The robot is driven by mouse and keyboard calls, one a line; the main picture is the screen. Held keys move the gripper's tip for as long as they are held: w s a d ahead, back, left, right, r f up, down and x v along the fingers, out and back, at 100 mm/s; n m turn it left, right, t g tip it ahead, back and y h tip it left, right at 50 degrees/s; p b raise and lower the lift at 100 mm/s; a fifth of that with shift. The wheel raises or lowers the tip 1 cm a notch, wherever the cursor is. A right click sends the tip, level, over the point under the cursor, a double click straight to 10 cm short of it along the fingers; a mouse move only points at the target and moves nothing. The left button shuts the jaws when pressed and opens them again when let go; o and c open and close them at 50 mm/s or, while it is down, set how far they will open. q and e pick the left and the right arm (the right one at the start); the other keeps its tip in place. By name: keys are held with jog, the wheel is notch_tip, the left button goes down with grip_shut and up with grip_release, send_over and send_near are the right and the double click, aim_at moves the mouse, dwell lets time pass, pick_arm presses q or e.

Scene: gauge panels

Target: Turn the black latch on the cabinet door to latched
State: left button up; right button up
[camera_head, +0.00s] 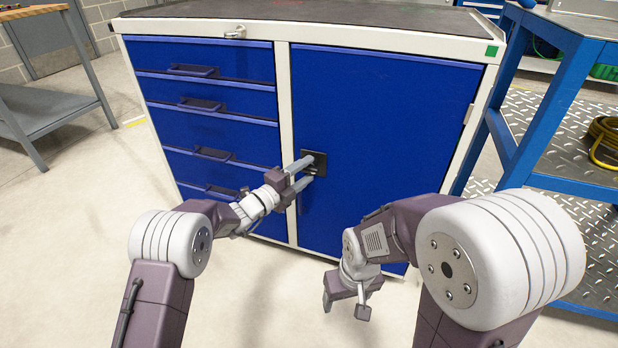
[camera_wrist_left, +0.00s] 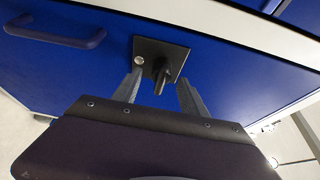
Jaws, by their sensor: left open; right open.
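The black latch (camera_head: 318,160) sits on a square black plate at the left edge of the blue cabinet door (camera_head: 385,120). In the left wrist view the latch (camera_wrist_left: 161,72) shows its handle standing out from the plate, with a small round silver spot beside it. My left gripper (camera_head: 305,172) is open at the latch, its two fingers pointing at the plate. In the left wrist view the fingers (camera_wrist_left: 158,92) lie on either side of the handle with gaps. Whether they touch it cannot be told. My right gripper (camera_head: 346,304) is open and empty, low in front of the door.
Blue drawers (camera_head: 205,92) with handles fill the cabinet's left half. A blue metal rack (camera_head: 545,100) with a yellow hose (camera_head: 605,140) stands close on the right. A grey workbench (camera_head: 45,110) stands at the left. The floor before the cabinet is clear.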

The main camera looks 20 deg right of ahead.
pick_arm(q)
jog(key=shift+x, duration=0.9)
pick_arm(e)
jog(key=shift+f, duration=0.5)
